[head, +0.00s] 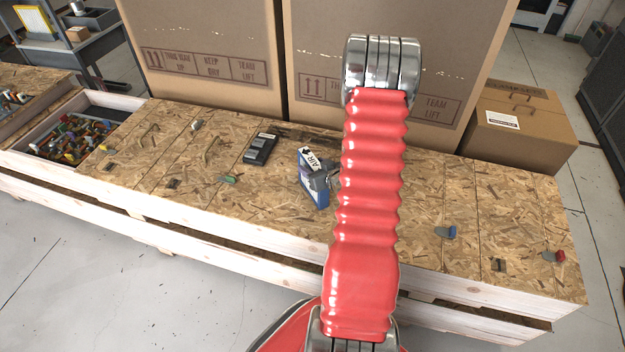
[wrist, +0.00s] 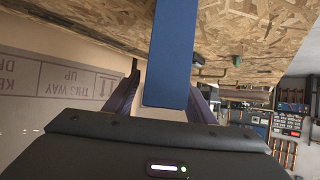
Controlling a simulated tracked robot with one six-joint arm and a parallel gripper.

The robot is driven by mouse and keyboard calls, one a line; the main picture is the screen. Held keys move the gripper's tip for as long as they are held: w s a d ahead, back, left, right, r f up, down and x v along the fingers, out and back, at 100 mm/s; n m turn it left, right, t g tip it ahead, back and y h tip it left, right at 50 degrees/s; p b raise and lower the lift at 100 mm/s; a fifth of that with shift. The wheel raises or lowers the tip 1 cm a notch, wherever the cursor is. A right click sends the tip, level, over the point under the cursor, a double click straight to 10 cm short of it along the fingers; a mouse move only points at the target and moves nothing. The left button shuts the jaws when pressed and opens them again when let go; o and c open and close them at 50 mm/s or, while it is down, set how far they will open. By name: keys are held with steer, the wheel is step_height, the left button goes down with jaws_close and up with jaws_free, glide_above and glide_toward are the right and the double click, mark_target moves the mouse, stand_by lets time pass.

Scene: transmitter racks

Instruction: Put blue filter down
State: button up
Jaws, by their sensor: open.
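The blue filter (head: 310,190) stands on the wooden crate top near the middle in the head view, with a white label reading AIR on its upper side. My gripper (head: 328,178) is at its right side, partly hidden behind my red arm. In the wrist view, which is upside down, the blue filter (wrist: 172,55) lies between the two dark fingers of my gripper (wrist: 165,85). The jaws are open, with a finger on each side of the filter. The filter's far end runs out of the wrist view at the top.
The crate top (head: 190,165) has a dark handheld device (head: 260,149), a green-tipped piece (head: 228,180), a blue one (head: 446,232) and a red one (head: 554,256). Tall cardboard boxes (head: 205,50) stand directly behind. A bin of small parts (head: 75,138) is at left.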

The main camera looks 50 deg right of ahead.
steer(key=shift+c, duration=0.3)
jaws_close()
stand_by(0.6)
